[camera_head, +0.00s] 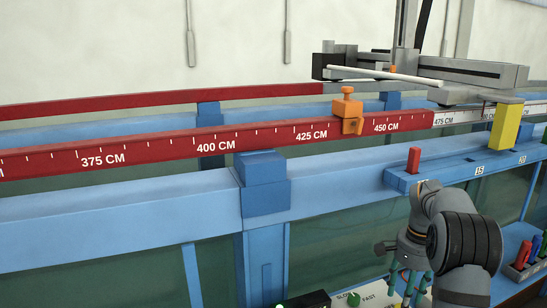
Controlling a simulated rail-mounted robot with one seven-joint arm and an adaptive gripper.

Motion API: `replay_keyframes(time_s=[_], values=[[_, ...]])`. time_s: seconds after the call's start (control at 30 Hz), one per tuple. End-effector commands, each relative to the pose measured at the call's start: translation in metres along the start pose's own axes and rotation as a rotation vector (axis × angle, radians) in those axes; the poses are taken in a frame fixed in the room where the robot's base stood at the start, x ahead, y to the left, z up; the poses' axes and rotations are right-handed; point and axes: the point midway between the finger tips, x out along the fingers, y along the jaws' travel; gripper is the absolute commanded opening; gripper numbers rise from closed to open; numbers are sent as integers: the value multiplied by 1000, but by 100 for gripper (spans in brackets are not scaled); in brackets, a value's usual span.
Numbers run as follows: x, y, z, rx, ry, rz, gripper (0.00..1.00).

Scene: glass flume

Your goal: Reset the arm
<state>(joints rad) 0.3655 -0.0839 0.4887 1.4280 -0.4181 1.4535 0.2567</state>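My arm (466,245) stands at the lower right, grey with black ribbed bands at its joint. It bends over at the top, and my gripper (408,284) hangs down from it with green fingers pointing downward. The fingertips are close to the lower picture edge. Their gap and anything between them do not show clearly. The gripper is in front of the flume's lower glass side, below the blue ledge.
A red block (414,160) and a yellow block (506,125) stand on the blue ledge (450,168). An orange clamp (347,112) sits on the red scale rail (255,137). A panel knob (353,299) is left of the gripper; a rack of coloured pieces (524,262) is right of my arm.

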Motion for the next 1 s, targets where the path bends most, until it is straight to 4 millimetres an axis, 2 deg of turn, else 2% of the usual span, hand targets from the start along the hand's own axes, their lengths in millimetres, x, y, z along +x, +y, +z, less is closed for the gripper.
replay_keyframes(time_s=[0.17,0.23,1.0], values=[[40,2,1,2,-5,3,52],[34,2,0,-108,1,0,52],[32,5,-3,-1321,0,1,52]])
